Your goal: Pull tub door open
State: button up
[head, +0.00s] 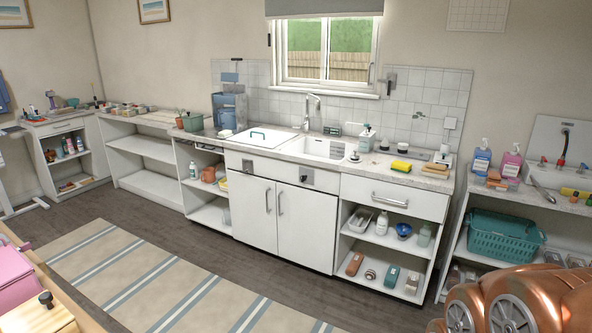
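What is under the lid is hidden. My gripper is not in view.
The white sink (318,148) with its tap adjoins the lid on the right. A green pot (192,121) stands to the left. A striped rug (140,280) covers open floor. A copper-coloured rounded object with spoked wheels (525,300) fills the lower right corner.

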aim_at(253, 202)
jog(key=u, duration=0.15)
jog(key=i, duration=1.9)
jog(key=u, duration=1.2)
jog(key=i, duration=1.2)
jog(key=u, duration=0.65)
